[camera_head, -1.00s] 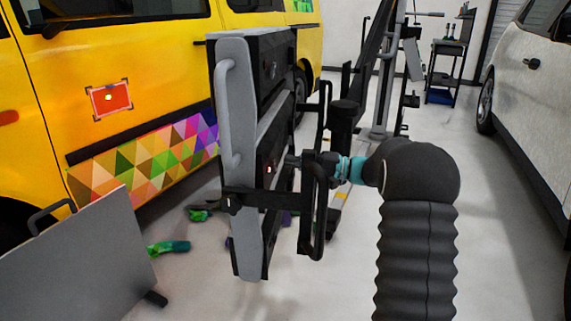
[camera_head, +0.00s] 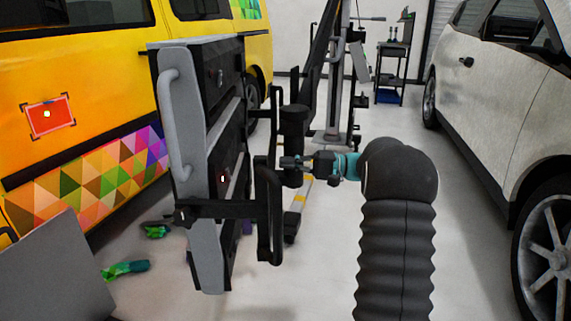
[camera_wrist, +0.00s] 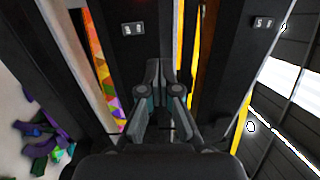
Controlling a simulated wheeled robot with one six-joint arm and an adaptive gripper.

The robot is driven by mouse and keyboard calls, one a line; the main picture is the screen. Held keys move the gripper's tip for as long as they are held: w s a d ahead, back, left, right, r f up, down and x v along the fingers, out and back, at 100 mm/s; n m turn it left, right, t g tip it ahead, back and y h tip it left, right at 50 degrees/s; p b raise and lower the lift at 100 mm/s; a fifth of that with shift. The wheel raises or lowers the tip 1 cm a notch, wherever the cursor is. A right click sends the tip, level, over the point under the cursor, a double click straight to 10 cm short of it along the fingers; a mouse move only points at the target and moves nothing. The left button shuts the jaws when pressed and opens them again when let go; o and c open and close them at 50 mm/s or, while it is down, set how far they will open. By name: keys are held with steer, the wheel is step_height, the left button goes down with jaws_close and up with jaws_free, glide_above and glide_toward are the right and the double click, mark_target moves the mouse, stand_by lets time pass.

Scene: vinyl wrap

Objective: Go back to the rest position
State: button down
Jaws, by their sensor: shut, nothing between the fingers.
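My gripper (camera_head: 292,162) is in the middle of the head view, at the end of my arm, pointing left. It is shut with nothing in it. It is close to the black bracket on the tall grey and black equipment stand (camera_head: 190,240); I cannot tell from the head view whether they touch. In the wrist view my gripper (camera_wrist: 163,72) has its fingertips together, in front of dark panels (camera_wrist: 135,20) with small number labels.
A yellow van (camera_head: 100,70) with a coloured triangle pattern stands at the left. A grey panel (camera_head: 55,270) is at the lower left. Green scraps (camera_head: 125,270) lie on the floor. A white car (camera_head: 500,90) stands at the right. A cart (camera_head: 392,65) is at the back.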

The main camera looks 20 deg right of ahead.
step_height(320, 180, down, 10)
steer(key=r+m+h, duration=0.1)
steer(key=m+h, duration=0.3)
steer(key=s+a+f+g+h, duration=0.35)
steer(key=s+f, duration=0.25)
steer(key=s, duration=0.4)
steer(key=s+a+r+n+t+h+p, duration=0.1)
steer(key=s+a+r+n+h, duration=0.1)
steer(key=s, duration=0.7)
steer(key=s+a+r+n+h+p, duration=0.1)
steer(key=s+a+r+n+h, duration=0.2)
steer(key=s, duration=0.6)
steer(key=s+a+r+n+t+h+p, duration=0.1)
steer(key=s+a+r+n+h, duration=0.2)
steer(key=s+r+h, duration=0.2)
steer(key=s, duration=0.3)
steer(key=shift+s+r+t, duration=0.35)
steer(key=shift+s, duration=0.05)
steer(key=shift+a, duration=0.1)
